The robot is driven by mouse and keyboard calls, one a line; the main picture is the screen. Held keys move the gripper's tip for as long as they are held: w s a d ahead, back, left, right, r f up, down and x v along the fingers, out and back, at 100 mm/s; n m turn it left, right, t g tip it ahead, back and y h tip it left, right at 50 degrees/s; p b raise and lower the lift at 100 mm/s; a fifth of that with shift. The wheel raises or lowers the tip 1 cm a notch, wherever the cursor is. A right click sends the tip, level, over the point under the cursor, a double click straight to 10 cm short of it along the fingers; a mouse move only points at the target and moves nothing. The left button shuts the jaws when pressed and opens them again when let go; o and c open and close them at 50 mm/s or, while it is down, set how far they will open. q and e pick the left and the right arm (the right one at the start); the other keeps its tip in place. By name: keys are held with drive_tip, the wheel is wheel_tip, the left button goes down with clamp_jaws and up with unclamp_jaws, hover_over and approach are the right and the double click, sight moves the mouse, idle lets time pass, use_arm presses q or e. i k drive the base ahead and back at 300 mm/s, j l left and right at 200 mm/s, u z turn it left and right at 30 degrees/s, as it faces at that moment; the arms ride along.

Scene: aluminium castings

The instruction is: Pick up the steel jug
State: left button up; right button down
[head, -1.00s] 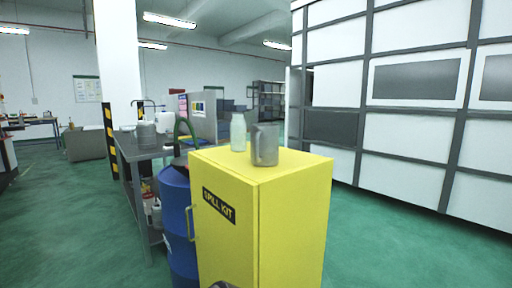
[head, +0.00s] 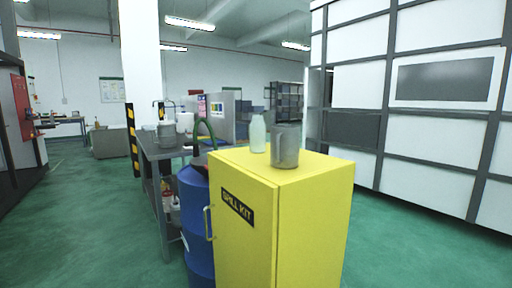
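The steel jug (head: 286,147) is a grey metal vessel standing upright on top of the yellow spill kit cabinet (head: 245,240). Its handle is on the left side in the picture. A pale, whitish bottle (head: 258,134) stands just behind it to the left, close by on the same top. Neither of my grippers shows in the head view now.
A blue drum (head: 196,225) stands against the cabinet's left side. Behind it is a grey workbench (head: 163,150) with containers and a green hose (head: 207,128). A white panelled wall (head: 352,163) stands at right. Green floor is open at left.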

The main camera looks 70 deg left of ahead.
sight(285, 139)
drive_tip(key=u, duration=1.95)
